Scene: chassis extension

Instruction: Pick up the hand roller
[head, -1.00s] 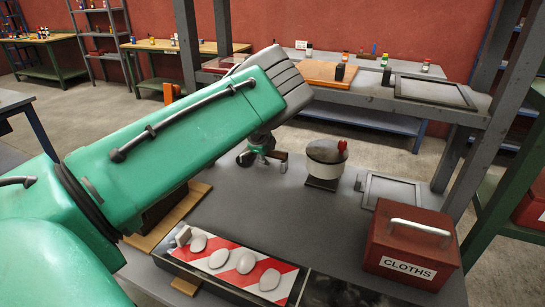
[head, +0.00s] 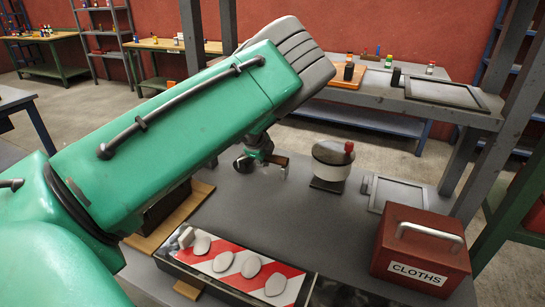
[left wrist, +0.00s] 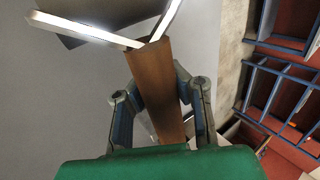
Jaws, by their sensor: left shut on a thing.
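The hand roller shows in the left wrist view as a brown handle (left wrist: 158,85) with two bright metal arms spreading in a V from its top end. My left gripper (left wrist: 160,93) has its fingers on both sides of this handle and is shut on it. In the head view my left gripper (head: 262,158) hangs below the green arm, over the grey table, partly hidden by the arm. A small brown piece of the roller (head: 279,160) shows at it. The roller's drum is not clearly seen. My right gripper is not in view.
A striped tray (head: 183,256) with several pale stones lies in front. A raised shelf (head: 470,117) runs behind.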

